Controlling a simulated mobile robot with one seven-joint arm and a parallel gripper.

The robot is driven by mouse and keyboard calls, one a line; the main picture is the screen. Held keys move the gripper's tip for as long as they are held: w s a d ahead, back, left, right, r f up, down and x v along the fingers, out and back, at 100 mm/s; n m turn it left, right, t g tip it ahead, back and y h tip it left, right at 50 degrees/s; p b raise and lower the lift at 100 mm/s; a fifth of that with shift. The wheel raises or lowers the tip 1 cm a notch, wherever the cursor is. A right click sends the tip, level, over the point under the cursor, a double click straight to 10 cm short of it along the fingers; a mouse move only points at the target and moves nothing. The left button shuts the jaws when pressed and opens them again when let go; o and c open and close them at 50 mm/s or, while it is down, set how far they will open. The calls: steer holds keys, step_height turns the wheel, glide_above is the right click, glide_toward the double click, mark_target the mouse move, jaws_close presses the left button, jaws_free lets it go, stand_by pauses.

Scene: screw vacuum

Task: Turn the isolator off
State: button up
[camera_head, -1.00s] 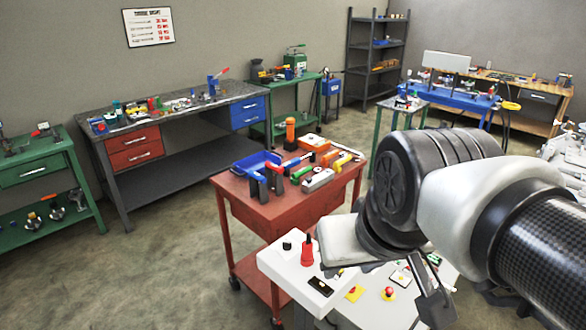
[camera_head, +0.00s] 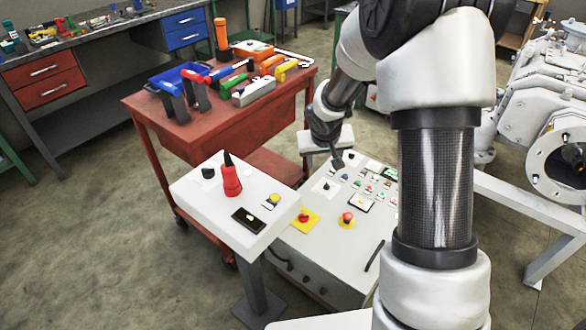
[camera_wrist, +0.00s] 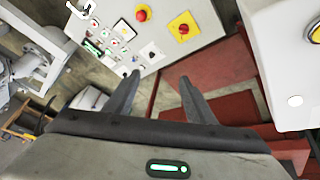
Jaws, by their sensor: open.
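The grey sloping control panel (camera_head: 325,255) stands low in front of me. On it are a red knob on a square yellow plate (camera_head: 304,219) and a red mushroom button on a yellow base (camera_head: 347,219). I cannot tell from labels which control is the isolator. The wrist view shows the square yellow plate with its red knob (camera_wrist: 182,29) and the red mushroom button (camera_wrist: 141,13) beyond the fingers. My gripper (camera_head: 338,162) is above the panel's far edge, apart from these controls. In the wrist view my gripper (camera_wrist: 160,88) is open with nothing between its fingers.
A large grey machine (camera_head: 550,110) is at the right. Floor is open at the lower left.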

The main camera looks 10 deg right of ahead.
steer(key=y+b, duration=0.2)
steer(key=b, duration=0.2)
glide_toward(304, 215)
steer(key=shift+g, duration=0.3)
steer(key=b+x, duration=0.1)
steer(key=x, duration=0.1)
steer(key=b+x, duration=0.1)
steer(key=x, duration=0.2)
steer(key=b+x, duration=0.1)
steer(key=x, duration=0.2)
steer(key=shift+w+b, duration=0.3)
steer(key=shift+w, duration=0.05)
steer(key=c, duration=1)
steer(key=shift+c, duration=0.2)
